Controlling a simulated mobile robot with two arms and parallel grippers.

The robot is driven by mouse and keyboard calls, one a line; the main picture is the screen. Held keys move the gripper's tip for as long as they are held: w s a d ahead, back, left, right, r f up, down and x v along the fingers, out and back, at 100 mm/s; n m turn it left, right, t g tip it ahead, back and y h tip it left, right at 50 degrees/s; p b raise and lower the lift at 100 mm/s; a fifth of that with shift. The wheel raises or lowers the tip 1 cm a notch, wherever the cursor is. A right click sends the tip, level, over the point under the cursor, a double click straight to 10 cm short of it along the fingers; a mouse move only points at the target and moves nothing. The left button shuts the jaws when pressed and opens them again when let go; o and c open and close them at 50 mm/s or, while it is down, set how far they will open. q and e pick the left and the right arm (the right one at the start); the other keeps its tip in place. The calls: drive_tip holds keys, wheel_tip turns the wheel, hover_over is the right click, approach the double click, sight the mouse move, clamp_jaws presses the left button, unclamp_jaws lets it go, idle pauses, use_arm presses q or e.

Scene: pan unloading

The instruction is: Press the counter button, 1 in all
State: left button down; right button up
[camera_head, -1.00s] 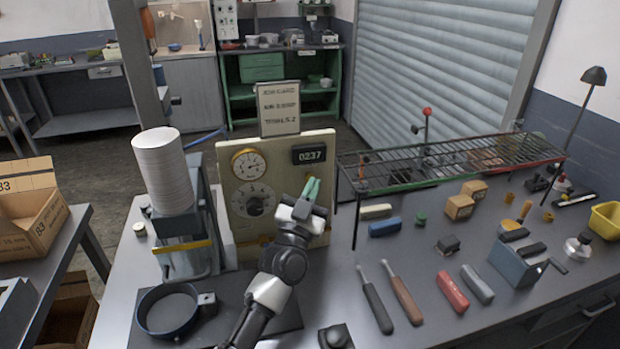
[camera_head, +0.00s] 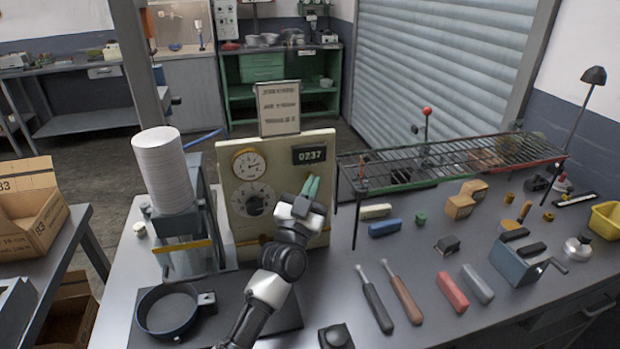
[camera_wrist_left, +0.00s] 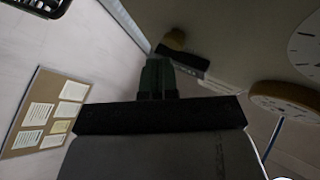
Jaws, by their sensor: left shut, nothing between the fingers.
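The cream panel (camera_head: 285,150) stands upright on the bench, with a dark counter display (camera_head: 310,154) reading 0237 at its upper right. My left gripper (camera_head: 311,187) is in front of the panel's right half, below the display, its green fingers shut and empty. In the left wrist view the shut fingers (camera_wrist_left: 158,77) point toward a brownish-yellow knob-like button (camera_wrist_left: 174,39) beside a dark strip. I cannot tell whether the fingertips touch it. In the head view the gripper hides that spot. My right gripper is not in view.
Two round dials, an upper gauge (camera_head: 249,164) and a lower dial (camera_head: 253,199), are left of the gripper. A pan (camera_head: 149,325) lies in front of a machine with a white stack (camera_head: 163,172). A wire rack (camera_head: 400,184) stands close on the right.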

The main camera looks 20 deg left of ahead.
use_arm(q)
drive_tip(key=shift+w+a, duration=0.35)
drive_tip(key=shift+w, duration=0.15)
idle(0.8)
drive_tip(key=shift+s+d+p, duration=0.45)
drive_tip(key=shift+s+d, duration=0.05)
drive_tip(key=shift+s, duration=0.25)
drive_tip(key=s+d+p, duration=0.1)
drive_tip(key=s, duration=0.1)
drive_tip(key=s+d+p, duration=0.1)
drive_tip(key=s, duration=0.1)
drive_tip(key=shift+d+p, duration=0.3)
drive_tip(key=shift+d, duration=0.1)
drive_tip(key=shift+f, duration=0.1)
idle(0.7)
